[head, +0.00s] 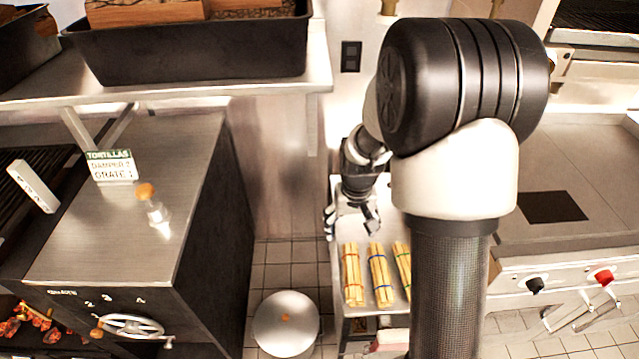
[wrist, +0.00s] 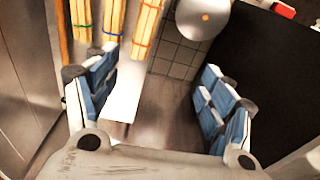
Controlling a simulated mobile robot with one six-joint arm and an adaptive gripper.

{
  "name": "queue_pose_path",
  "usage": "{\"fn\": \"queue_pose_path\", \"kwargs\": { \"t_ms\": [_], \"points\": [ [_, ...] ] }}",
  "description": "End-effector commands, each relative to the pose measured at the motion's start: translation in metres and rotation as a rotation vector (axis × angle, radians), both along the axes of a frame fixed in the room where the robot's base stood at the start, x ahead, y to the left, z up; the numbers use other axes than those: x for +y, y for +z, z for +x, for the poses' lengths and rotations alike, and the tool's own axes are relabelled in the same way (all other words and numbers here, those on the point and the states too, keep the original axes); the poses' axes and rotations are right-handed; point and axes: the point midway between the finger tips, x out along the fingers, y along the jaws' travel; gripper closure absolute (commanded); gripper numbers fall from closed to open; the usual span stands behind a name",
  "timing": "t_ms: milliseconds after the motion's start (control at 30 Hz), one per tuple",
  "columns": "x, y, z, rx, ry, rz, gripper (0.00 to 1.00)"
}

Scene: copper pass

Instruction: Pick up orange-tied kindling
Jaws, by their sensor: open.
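The orange-tied kindling (head: 352,273) is a bundle of pale sticks with an orange-red band, the leftmost of three on a narrow metal cart. In the wrist view the orange-tied kindling (wrist: 146,28) is the right one of the row, at the top edge and partly cut off. The blue-tied bundle (head: 380,274) lies beside it, then the green-tied bundle (head: 403,264), partly behind my arm. My gripper (head: 350,216) is open and empty, above the cart just behind the bundles. In the wrist view its fingers (wrist: 160,64) are wide apart, with no bundle between them.
A round pale lid with an orange knob (head: 287,322) stands on the tiled floor left of the cart. A dark-sided stove (head: 215,215) is further left, with a bottle (head: 152,209) on top. A counter with knobs (head: 570,235) is at right. A shelf (head: 200,88) overhangs upper left.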

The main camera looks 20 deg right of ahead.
Motion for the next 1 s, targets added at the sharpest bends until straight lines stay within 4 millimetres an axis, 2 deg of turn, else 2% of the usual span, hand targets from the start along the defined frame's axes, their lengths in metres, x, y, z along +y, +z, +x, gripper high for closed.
{"fn": "queue_pose_path", "kwargs": {
  "t_ms": [33, 100, 200, 300, 567, 800, 1000],
  "points": [
    [-0.007, -0.022, 0.002, 0.030, -0.016, 0.008, 0.25],
    [-0.016, -0.051, 0.004, 0.054, -0.034, 0.013, 0.25],
    [-0.025, -0.086, 0.005, 0.078, -0.054, 0.020, 0.25],
    [-0.031, -0.111, 0.002, 0.094, -0.069, 0.025, 0.25],
    [-0.035, -0.152, -0.001, 0.107, -0.078, 0.029, 0.25],
    [-0.034, -0.205, -0.002, 0.107, -0.078, 0.029, 0.25],
    [-0.034, -0.241, -0.001, 0.106, -0.078, 0.029, 0.25]
  ]
}}
